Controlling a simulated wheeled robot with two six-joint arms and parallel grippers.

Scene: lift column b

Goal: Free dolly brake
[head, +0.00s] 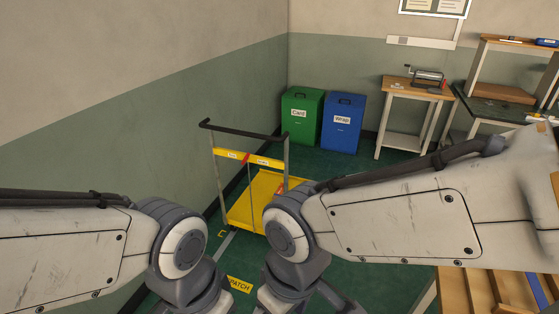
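The dolly is a yellow flat cart with a dark push handle (245,133) on grey uprights, standing by the left wall. Its yellow deck (243,210) is partly hidden behind my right arm. A yellow crossbar (278,164) below the handle carries two small white labels, too small to read surely. A small red lever (246,158) sits between the labels, and it looks tilted. Both of my arms cross the foreground, between the camera and the dolly. Neither gripper shows; the arms run out of the bottom of the view.
A green bin (301,112) and a blue bin (342,125) stand at the back wall. A small wooden table (408,92) with a grey machine and a workbench (490,107) are at the right. A slatted wooden thing (480,290) is at lower right. Green floor is open before the bins.

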